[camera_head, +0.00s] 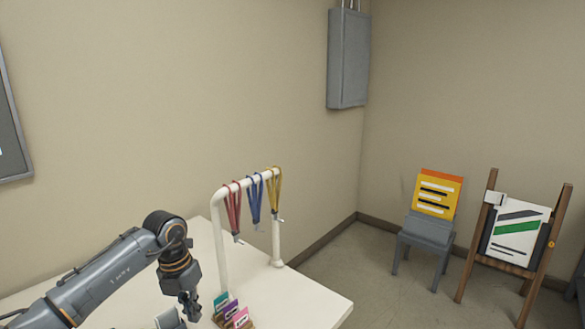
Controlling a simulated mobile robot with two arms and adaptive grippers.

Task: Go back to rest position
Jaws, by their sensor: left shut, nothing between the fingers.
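My left gripper (190,305) points down over the white table, on the end of the grey arm that comes in from the lower left. It is shut and holds nothing. Its fingertips are close to the left of a small holder with coloured cards (231,312). My right gripper does not show in the head view.
A white rack (221,243) on the table (312,297) carries red, blue and yellow lanyards (255,199). Beyond the table stand a grey chair (426,234) with an orange-yellow sign (437,194) and a wooden easel (474,243). A grey box (348,58) hangs on the wall.

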